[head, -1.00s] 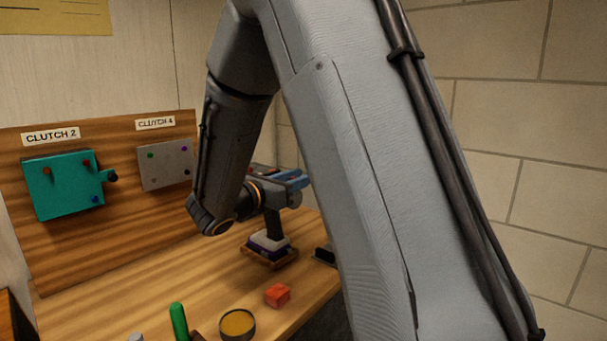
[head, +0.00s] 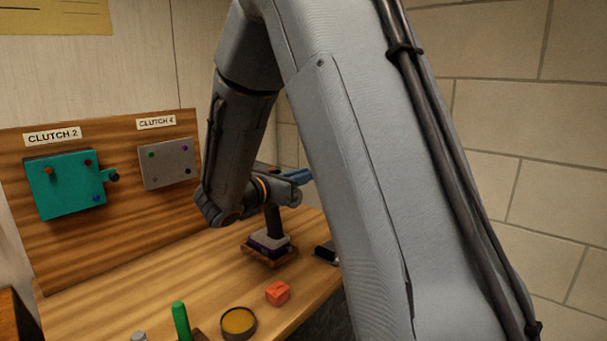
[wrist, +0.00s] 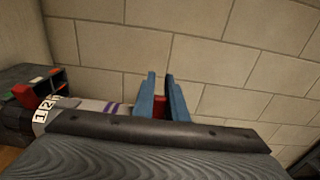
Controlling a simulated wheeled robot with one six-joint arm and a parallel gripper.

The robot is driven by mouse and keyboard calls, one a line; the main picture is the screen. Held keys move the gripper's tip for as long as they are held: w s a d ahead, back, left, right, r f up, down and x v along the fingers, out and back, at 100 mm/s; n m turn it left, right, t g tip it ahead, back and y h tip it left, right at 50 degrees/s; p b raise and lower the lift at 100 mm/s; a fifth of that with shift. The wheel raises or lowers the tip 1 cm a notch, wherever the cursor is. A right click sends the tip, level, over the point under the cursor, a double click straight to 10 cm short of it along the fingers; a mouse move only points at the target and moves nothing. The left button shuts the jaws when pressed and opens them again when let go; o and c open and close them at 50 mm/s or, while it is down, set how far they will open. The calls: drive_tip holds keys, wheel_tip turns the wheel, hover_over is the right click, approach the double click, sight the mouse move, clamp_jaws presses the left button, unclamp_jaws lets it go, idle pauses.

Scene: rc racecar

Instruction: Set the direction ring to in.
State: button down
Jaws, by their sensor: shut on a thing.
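A cordless drill stands upright on its battery base (head: 270,248) on the bench. My arm hides much of its upper body. In the wrist view its grey barrel (wrist: 92,104) has purple stripes and a white numbered ring (wrist: 43,117) at the left. My gripper's blue fingers (wrist: 162,92) sit at the barrel's right end, on both sides of a small red part (wrist: 160,104), and are shut on it. I cannot tell whether this red part is the direction ring. The blue fingers also show at the drill's top in the head view. No direction marking is readable.
A wooden board (head: 110,240) at the back left carries a teal plate (head: 66,186) under "CLUTCH 2" and a grey plate (head: 168,164) under "CLUTCH 4". A red block (head: 278,292), a round tin (head: 239,322) and a green-handled thing (head: 181,320) are at the bench front.

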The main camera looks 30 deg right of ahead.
drive_tip(key=y+p, duration=0.1)
drive_tip(key=p, duration=0.1)
drive_tip(key=d+f+g+y+p, duration=0.1)
drive_tip(key=y+p, duration=0.1)
drive_tip(key=f+g+y+p, duration=0.1)
drive_tip(key=y+p, duration=0.1)
drive_tip(key=p, duration=0.1)
drive_tip(key=shift+w+d+f, duration=0.1)
drive_tip(key=shift+w+d, duration=0.2)
drive_tip(key=shift+w, duration=0.05)
drive_tip(key=c, duration=1.8)
unclamp_jaws()
drive_tip(key=shift+o, duration=0.2)
drive_tip(key=b+v, duration=0.2)
drive_tip(key=v, duration=0.5)
drive_tip(key=shift+s+a, duration=0.15)
drive_tip(key=shift+a, duration=0.2)
